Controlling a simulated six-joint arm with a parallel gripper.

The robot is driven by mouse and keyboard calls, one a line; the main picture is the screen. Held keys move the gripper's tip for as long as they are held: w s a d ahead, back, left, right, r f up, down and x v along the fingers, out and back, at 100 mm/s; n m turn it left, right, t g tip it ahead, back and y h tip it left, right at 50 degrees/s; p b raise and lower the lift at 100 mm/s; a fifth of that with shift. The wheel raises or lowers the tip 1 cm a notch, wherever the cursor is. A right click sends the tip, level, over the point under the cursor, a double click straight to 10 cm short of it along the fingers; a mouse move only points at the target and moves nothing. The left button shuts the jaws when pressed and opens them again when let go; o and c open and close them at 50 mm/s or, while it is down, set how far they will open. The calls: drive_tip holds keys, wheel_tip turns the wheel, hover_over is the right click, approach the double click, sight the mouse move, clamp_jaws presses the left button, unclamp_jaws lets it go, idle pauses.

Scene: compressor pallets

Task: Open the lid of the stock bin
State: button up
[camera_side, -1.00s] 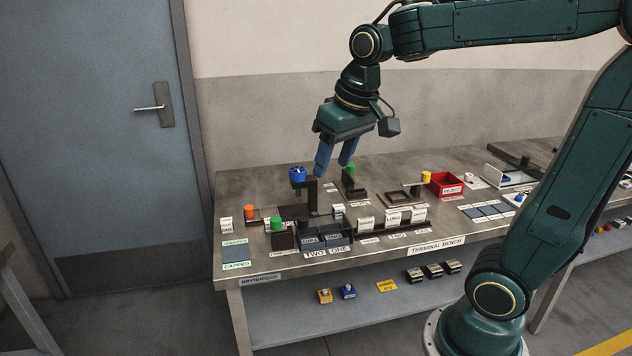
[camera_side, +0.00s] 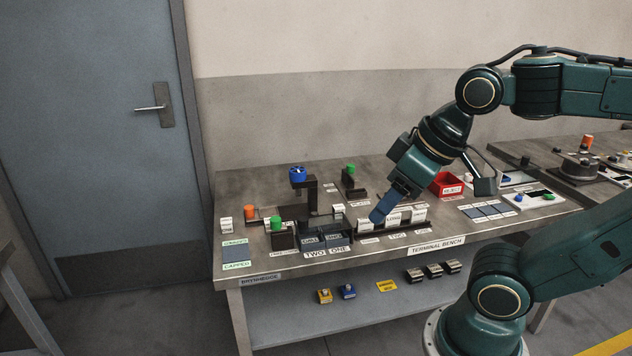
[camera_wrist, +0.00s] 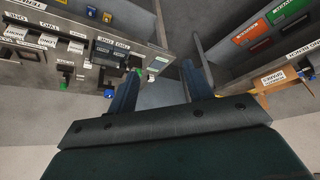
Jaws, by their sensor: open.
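My gripper (camera_side: 379,215) is tilted down to the left over the terminal bench, in front of the white labelled blocks. In the wrist view its two blue fingers (camera_wrist: 160,88) stand wide apart with nothing between them. I cannot pick out a labelled stock bin or its lid for certain in either view. A pair of dark boxes (camera_side: 325,237) labelled ONE and TWO sits at the bench's front edge, left of my gripper. A brown wooden piece (camera_wrist: 277,84) stands at the right of the wrist view; I cannot tell if it is the bin.
A red tray (camera_side: 447,185) stands behind my gripper. A blue-topped stand (camera_side: 298,174), a green-capped post (camera_side: 277,224) and an orange knob (camera_side: 249,211) are to the left. White blocks (camera_side: 393,218) sit in a dark rack close by. Red and green panels (camera_wrist: 262,26) show in the wrist view.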

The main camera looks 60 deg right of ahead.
drive_tip(key=shift+s+f, duration=0.1)
drive_tip(key=shift+s, duration=0.1)
drive_tip(key=m+g, duration=0.6)
drive_tip(key=m, duration=0.1)
hover_over(303, 218)
wheel_tip(303, 218, down, 11)
drive_tip(key=shift+d+f, duration=0.1)
drive_tip(key=shift+f, duration=0.1)
drive_tip(key=shift+f, duration=0.15)
wheel_tip(303, 218, down, 14)
drive_tip(key=shift+r, duration=0.25)
